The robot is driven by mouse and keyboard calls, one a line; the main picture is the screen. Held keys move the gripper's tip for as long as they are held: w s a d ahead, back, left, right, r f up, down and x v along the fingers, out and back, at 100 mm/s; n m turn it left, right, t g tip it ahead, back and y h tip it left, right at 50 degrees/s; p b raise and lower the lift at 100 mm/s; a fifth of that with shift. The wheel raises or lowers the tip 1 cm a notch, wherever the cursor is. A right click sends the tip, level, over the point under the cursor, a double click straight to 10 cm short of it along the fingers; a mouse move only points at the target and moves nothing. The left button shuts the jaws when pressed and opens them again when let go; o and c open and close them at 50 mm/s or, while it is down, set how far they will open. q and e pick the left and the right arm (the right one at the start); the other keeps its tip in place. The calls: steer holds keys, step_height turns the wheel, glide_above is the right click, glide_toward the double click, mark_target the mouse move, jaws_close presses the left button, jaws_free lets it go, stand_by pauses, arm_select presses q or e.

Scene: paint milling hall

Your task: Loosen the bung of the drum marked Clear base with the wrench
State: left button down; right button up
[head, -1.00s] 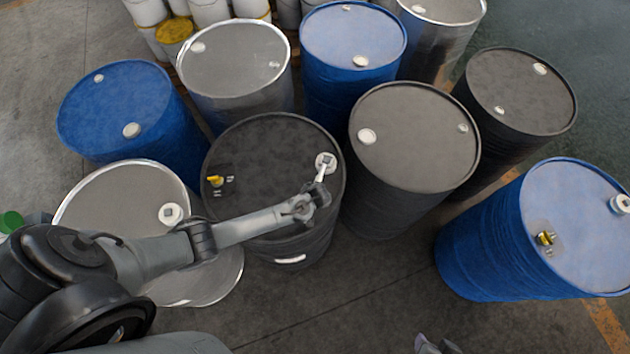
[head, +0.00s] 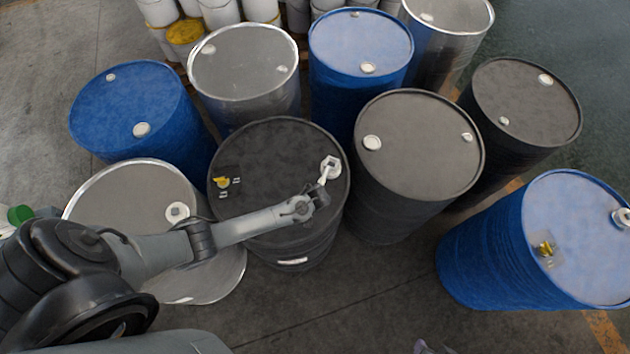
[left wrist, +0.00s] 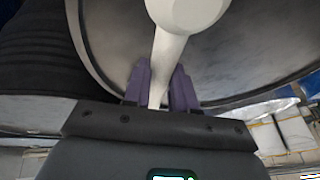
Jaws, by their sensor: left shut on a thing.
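A pale wrench (head: 325,178) is held in my left gripper (head: 320,193). Its head is over the bung at the right rear of a dark drum's lid (head: 275,150), and the bung is mostly hidden. In the left wrist view the wrench shaft (left wrist: 164,65) runs between the purple fingers (left wrist: 158,88), which are shut on it. A yellow item (head: 221,182) and small pale marks sit at the left of this lid. I cannot read any drum marking, so I cannot confirm Clear base. Only a tip of my right gripper (head: 422,347) shows at the bottom edge.
A dark grey-lidded drum (head: 420,145) stands close on the right. Blue drums (head: 130,100) and a steel drum (head: 240,60) are behind, and another steel-rimmed drum (head: 115,195) is at left. A blue drum (head: 575,235) stands at right. Floor in front is clear.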

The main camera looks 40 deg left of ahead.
arm_select(q)
steer(key=shift+r, duration=1.6)
steer(key=shift+r, duration=2.55)
